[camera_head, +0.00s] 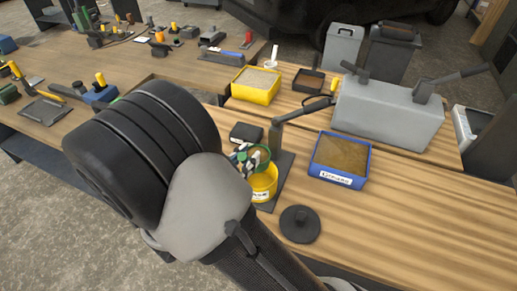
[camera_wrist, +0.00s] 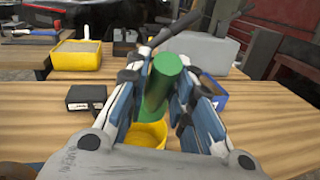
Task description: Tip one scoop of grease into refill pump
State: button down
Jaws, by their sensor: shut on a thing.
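My gripper (camera_wrist: 160,105) is shut on a green scoop (camera_wrist: 162,82), which shows as a tilted green cylinder between the fingers. In the head view the scoop's green rim (camera_head: 263,155) is just above a yellow pot (camera_head: 264,186). The pot also shows below the fingers in the wrist view (camera_wrist: 148,135). It stands at the dark base plate of a grey lever-arm device (camera_head: 276,135), apparently the refill pump. A blue bin (camera_head: 338,178) of brown material, with a label that seems to read grease, stands to the right. The scoop's contents are hidden.
A round black lid (camera_head: 300,224) lies in front of the blue bin. A black box (camera_head: 246,133) is left of the pump. A yellow bin (camera_head: 255,86) and a large grey box (camera_head: 388,115) stand behind. The bench front right is clear.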

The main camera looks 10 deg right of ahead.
jog(key=shift+s+a+r, duration=0.15)
jog(key=shift+s+a, duration=0.25)
jog(key=shift+a, duration=0.3)
jog(key=shift+d, duration=0.1)
dwell(0.6)
notch_tip(320, 180, down, 5)
jog(key=b, duration=0.3)
jog(key=shift+b, duration=0.3)
dwell(0.9)
jog(key=shift+w+d+r+y+p, duration=0.15)
jog(key=shift+r+y+p, duration=0.2)
jog(key=shift+p, duration=0.5)
jog(key=shift+w+d+r+n+g+y+p, duration=0.2)
jog(key=shift+r+g+y+p, duration=0.15)
jog(key=shift+p, duration=0.85)
jog(key=shift+w+d+r+n+g+y+p, duration=0.15)
jog(key=shift+r+g+y+p, duration=0.2)
jog(key=shift+p, duration=0.8)
